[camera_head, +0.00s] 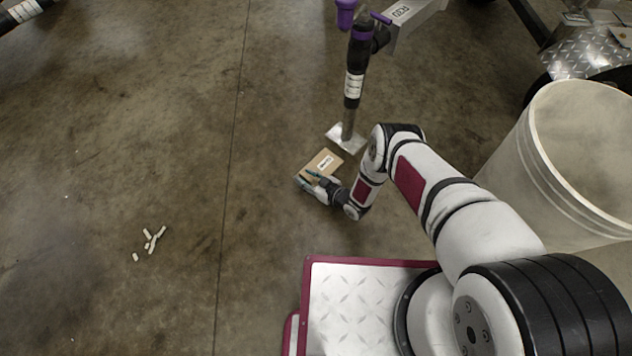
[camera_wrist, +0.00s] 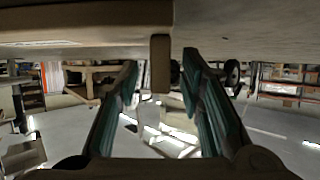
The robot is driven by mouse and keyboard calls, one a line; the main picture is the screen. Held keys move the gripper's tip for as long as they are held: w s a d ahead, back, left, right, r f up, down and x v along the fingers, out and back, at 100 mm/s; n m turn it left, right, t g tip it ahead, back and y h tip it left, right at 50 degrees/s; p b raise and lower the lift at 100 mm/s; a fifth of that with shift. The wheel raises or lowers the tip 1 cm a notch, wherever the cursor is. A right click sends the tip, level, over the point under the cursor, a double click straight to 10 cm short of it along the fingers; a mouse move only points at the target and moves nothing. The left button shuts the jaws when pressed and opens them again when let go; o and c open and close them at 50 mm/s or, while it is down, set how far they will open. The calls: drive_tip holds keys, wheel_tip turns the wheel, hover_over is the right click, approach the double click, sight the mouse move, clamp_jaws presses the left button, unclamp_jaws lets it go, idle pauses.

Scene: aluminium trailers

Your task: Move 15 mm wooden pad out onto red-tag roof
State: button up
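A tan wooden pad (camera_head: 332,160) with a white label lies on the floor beside the metal foot of a jack leg. My gripper (camera_head: 306,178) is low at its near edge. In the wrist view, a broad wooden surface (camera_wrist: 90,18) fills the top left, with a short upright piece (camera_wrist: 160,62) hanging from it in the picture. The two teal fingers of my gripper (camera_wrist: 160,72) stand apart on either side of that piece, with gaps showing. The pad's thickness cannot be read. I cannot identify a red-tag roof in either view.
The jack leg (camera_head: 354,85) stands on its foot plate (camera_head: 343,141) just behind the pad. A large pale bin (camera_head: 535,150) is at right. Several small white pieces (camera_head: 150,240) lie on the floor at left. The floor between is clear.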

drive_tip(key=v, duration=1.1)
drive_tip(key=shift+s+d, duration=0.15)
drive_tip(key=shift+s, duration=0.05)
